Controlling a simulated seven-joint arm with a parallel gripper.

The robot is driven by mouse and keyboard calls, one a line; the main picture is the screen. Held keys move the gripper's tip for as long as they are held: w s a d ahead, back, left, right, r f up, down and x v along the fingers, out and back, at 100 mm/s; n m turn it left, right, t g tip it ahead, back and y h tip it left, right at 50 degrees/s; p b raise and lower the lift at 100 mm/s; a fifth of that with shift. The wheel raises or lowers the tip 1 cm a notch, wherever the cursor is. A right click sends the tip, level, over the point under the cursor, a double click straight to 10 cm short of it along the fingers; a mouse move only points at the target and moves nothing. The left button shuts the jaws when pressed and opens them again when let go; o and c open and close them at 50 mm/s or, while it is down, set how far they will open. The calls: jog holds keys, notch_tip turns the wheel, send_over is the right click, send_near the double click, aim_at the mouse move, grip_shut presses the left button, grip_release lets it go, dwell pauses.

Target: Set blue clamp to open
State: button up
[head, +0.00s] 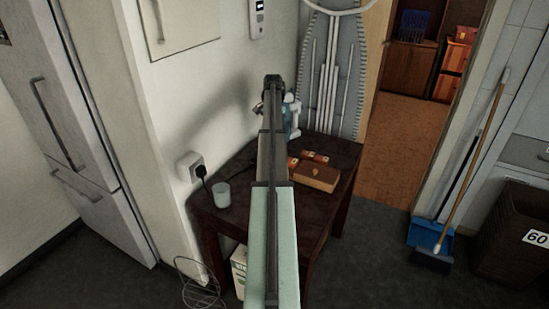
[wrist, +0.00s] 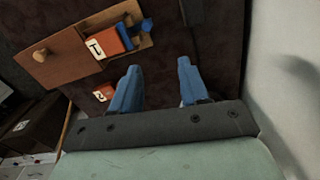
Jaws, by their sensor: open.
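In the head view the wooden board (head: 315,176) lies on the dark table, right of my arm. My fingers and the blue part cannot be made out there.
A second orange block (wrist: 103,92) lies near the left finger. On the dark table (head: 235,215) stand a pale cup (head: 221,193) and a blue bottle (head: 292,116), partly behind my arm. A wall with a plugged-in socket (head: 190,165) borders the table's left side.

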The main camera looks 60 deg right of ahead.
jog(key=f+m, duration=0.4)
jog(key=m, duration=0.1)
jog(key=s+a+f+m, duration=0.1)
jog(key=f+m, duration=0.4)
jog(key=m, duration=0.1)
jog(key=a+f+m, duration=0.1)
jog(key=f+m, duration=0.3)
jog(key=m, duration=0.1)
jog(key=shift+s+f, duration=0.15)
jog(key=shift+s, duration=0.15)
dwell(0.5)
jog(key=shift+c, duration=0.2)
grip_shut()
jog(key=shift+w, duration=0.15)
dwell(0.3)
